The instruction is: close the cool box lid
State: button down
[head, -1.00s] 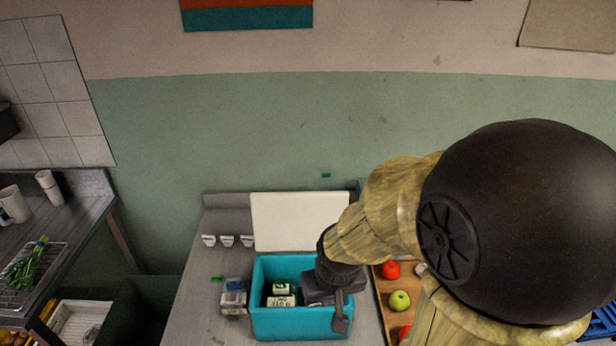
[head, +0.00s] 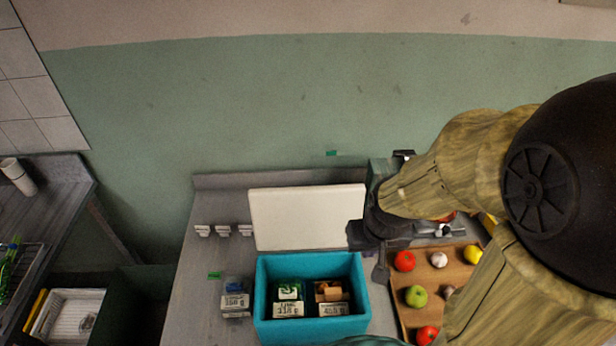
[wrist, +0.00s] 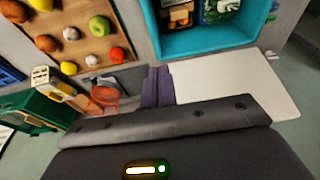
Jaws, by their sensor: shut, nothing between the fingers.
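The teal cool box (head: 312,328) stands on the counter with its white lid (head: 300,216) open, standing up at the back edge. Two labelled packs lie inside: a green one (head: 288,291) and a brown one (head: 329,293). My gripper (head: 357,237) is beside the lid's right edge in the head view, above the box's back right corner. In the wrist view the gripper's fingers (wrist: 158,86) are together and empty, beside the lid (wrist: 235,82) and close to the cool box's wall (wrist: 205,43). Whether they touch the lid I cannot tell.
A wooden tray (head: 404,322) with several fruits and vegetables lies right of the box. A labelled pack (head: 235,300) stands on the counter to its left, and small white tags (head: 224,231) line the back. A green crate (wrist: 35,110) shows in the wrist view.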

jog(key=shift+s, duration=0.1)
jog(key=w+a+r, duration=0.2)
jog(key=w+a, duration=0.2)
jog(key=w, duration=0.3)
jog(key=w+a+r+t+p, duration=0.1)
jog(key=w+a+r, duration=0.2)
jog(key=w, duration=0.5)
jog(key=w+a+r+p, duration=0.1)
jog(key=w+a+r, duration=0.2)
jog(key=w, duration=0.4)
jog(key=shift+w+a+t, duration=0.3)
jog(key=shift+a, duration=0.6)
jog(key=shift+f, duration=0.1)
notch_tip(320, 180, down, 9)
jog(key=p, duration=0.4)
jog(key=shift+s+f+p, duration=0.2)
jog(key=shift+p, duration=0.2)
